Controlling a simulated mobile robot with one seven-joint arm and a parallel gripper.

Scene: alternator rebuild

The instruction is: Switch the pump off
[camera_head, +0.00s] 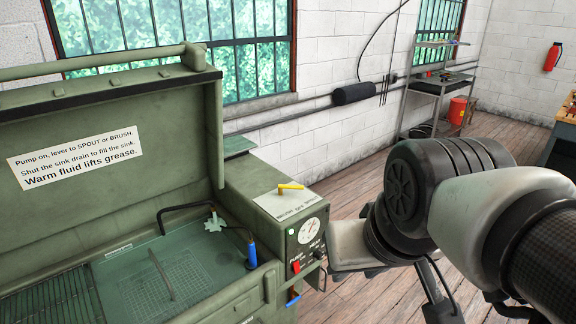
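The green parts washer's control box (262,203) stands right of its sink. Its front panel carries a red switch (296,267), seen small and at an angle, with lettering too small to read surely. I cannot tell which way the switch is set. A round white gauge (309,230) sits above it. A yellow lever (290,187) lies on top of the box. My arm comes in from the right, and its pale end section reaches close to the panel's right side. A small dark part, perhaps my gripper (322,278), shows beside the panel; its fingers cannot be made out.
The open washer lid (110,140) with its instruction label rises at left. The sink (170,280) holds a pale green part (215,222) and a blue-handled brush (251,252). A metal shelf (435,85) and red bucket (458,110) stand behind. Wooden floor is clear beyond the box.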

